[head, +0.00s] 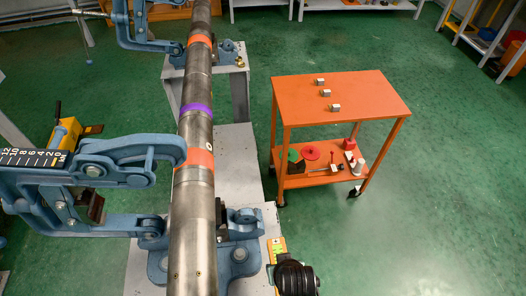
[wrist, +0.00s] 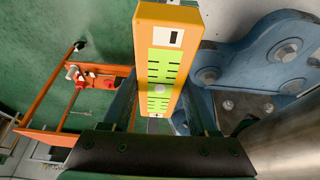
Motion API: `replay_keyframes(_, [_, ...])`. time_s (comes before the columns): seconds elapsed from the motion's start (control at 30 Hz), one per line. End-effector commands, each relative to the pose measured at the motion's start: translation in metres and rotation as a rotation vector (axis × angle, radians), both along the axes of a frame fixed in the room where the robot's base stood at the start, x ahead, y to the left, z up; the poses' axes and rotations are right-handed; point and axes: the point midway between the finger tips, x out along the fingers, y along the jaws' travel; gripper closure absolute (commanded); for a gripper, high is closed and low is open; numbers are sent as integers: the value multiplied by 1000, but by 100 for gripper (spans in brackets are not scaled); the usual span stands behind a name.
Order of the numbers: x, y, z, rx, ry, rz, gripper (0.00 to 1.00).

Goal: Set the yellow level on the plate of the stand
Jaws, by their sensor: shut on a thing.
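The yellow level (wrist: 167,68) has an orange-yellow body with a lime-green face and black marks. My gripper (wrist: 160,105) is shut on it, one finger on each side, and the level sticks out beyond the fingertips. In the head view the level (head: 275,250) shows beside the right edge of the near stand's plate (head: 272,218), with my dark gripper (head: 279,264) just below it in the picture. Whether the level touches the plate cannot be told. The blue vise (head: 240,256) is bolted on this plate, left of the level.
A long steel pipe (head: 192,225) runs through the vises, left of my gripper. An orange cart (head: 345,95) with small metal blocks on top and several items below stands to the right. Green floor (head: 430,200) is free at the right. A second stand (head: 233,68) is farther back.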

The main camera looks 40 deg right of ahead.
Motion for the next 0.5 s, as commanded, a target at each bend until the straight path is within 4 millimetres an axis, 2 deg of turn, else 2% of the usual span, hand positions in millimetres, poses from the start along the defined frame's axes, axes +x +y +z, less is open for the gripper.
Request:
replay_keyframes(0.27, [-3, -7, -8, -1, -2, -17, 100])
replay_keyframes(0.5, [-3, -6, -29, -2, -1, -17, 100])
